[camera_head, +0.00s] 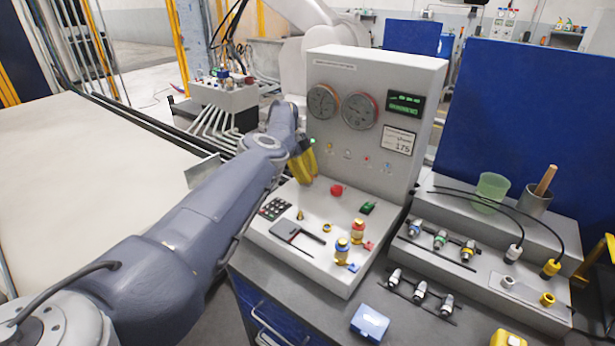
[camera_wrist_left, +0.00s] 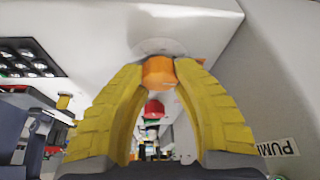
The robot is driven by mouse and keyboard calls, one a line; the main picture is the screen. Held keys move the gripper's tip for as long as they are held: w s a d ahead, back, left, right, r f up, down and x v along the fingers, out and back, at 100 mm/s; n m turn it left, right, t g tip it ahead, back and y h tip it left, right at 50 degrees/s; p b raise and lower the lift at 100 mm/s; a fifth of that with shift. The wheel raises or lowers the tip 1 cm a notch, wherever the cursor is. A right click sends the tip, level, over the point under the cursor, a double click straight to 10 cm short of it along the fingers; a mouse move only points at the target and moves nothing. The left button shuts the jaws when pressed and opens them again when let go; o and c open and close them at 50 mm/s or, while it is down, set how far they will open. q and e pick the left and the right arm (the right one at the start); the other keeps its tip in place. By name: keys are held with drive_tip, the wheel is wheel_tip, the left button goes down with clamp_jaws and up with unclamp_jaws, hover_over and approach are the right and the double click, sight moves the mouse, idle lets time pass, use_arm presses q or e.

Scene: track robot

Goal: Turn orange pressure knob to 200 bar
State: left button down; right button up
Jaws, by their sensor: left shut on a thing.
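The orange pressure knob (camera_wrist_left: 158,71) shows in the left wrist view on a pale round base against the white panel. My left gripper (camera_wrist_left: 160,66) has its yellow fingers on either side of the knob, shut on it near the tips. In the head view the left gripper (camera_head: 308,162) is at the lower left of the upright panel and hides the knob. A white label (camera_head: 398,141) on the panel shows a large 175. Two round gauges (camera_head: 322,102) (camera_head: 360,110) and a green-lit display (camera_head: 404,103) sit above. My right gripper is not in view.
A red button (camera_head: 336,190), a black keypad (camera_head: 275,208) and red-and-yellow and blue-and-yellow fittings (camera_head: 358,231) (camera_head: 342,250) stand on the console's sloping deck. A green cup (camera_head: 491,189) and several connectors are to the right. The red button (camera_wrist_left: 154,109) also shows between the fingers.

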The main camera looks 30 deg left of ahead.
use_arm(q)
drive_tip(key=shift+d, duration=0.25)
drive_tip(key=c, duration=0.9)
unclamp_jaws()
drive_tip(key=shift+c, duration=0.2)
drive_tip(key=shift+a, duration=0.1)
drive_tip(key=v, duration=0.7)
drive_tip(key=shift+r, duration=0.2)
drive_tip(key=shift+a, duration=0.15)
